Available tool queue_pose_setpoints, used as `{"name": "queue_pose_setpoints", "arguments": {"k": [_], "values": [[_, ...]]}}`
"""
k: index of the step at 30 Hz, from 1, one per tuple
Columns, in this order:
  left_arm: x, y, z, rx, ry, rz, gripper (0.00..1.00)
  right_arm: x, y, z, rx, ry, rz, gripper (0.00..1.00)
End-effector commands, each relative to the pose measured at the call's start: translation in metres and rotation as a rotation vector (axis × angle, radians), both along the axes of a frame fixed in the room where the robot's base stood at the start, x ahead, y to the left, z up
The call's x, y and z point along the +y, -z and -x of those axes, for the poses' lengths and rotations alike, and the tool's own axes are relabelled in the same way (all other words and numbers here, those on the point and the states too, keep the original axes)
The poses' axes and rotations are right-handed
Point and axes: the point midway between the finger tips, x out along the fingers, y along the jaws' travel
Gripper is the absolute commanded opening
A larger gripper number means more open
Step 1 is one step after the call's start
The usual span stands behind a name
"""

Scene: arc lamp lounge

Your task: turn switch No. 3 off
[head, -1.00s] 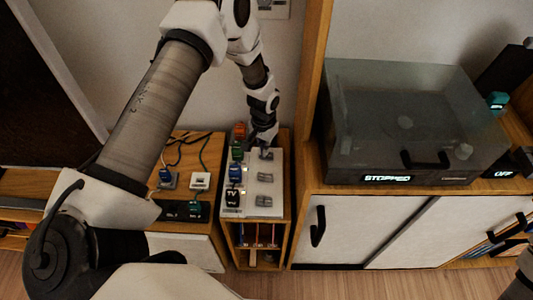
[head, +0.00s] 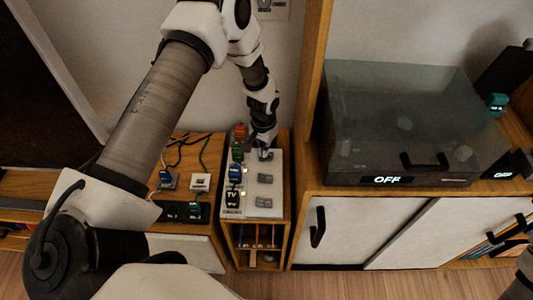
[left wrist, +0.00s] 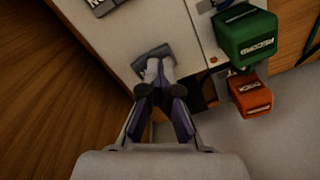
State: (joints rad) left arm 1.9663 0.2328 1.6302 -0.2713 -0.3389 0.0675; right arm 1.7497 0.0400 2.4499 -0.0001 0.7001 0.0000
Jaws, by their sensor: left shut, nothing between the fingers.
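A white switch panel (head: 251,209) on a low wooden cabinet carries a column of three grey rocker switches: a far one (head: 266,155), a middle one (head: 264,178) and a near one (head: 263,202). I cannot read which number belongs to which. My left gripper (head: 263,148) is shut and empty, pointing down at the far switch. In the left wrist view its fingertips (left wrist: 159,68) are at the grey rocker (left wrist: 151,55), seemingly touching it, and hide part of it. My right gripper is not clearly seen.
Orange (head: 240,130), green (head: 237,151), blue (head: 235,172) and black TV (head: 232,198) plugs line the panel's left side. To the right, a covered device (head: 410,120) has a display (head: 387,180) reading OFF. A wooden upright (head: 312,90) stands close by.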

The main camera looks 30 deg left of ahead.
Motion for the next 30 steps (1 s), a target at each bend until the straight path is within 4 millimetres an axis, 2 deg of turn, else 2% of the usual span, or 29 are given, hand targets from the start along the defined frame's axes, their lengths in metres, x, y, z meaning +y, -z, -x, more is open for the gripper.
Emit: {"name": "queue_pose_setpoints", "arguments": {"k": [1, 16, 30], "values": [[0.000, -0.011, 0.000, 0.000, 0.000, 0.000, 0.00, 0.000, -0.010, 0.000, 0.000, 0.000, 0.000, 0.40], [0.000, -0.058, -0.001, -0.001, 0.000, 0.000, 0.00, 0.000, -0.052, 0.000, 0.000, 0.000, 0.000, 0.40], [0.000, -0.059, 0.000, -0.001, 0.000, 0.000, 0.00, 0.000, -0.052, 0.000, 0.000, 0.000, 0.000, 0.40]]}}
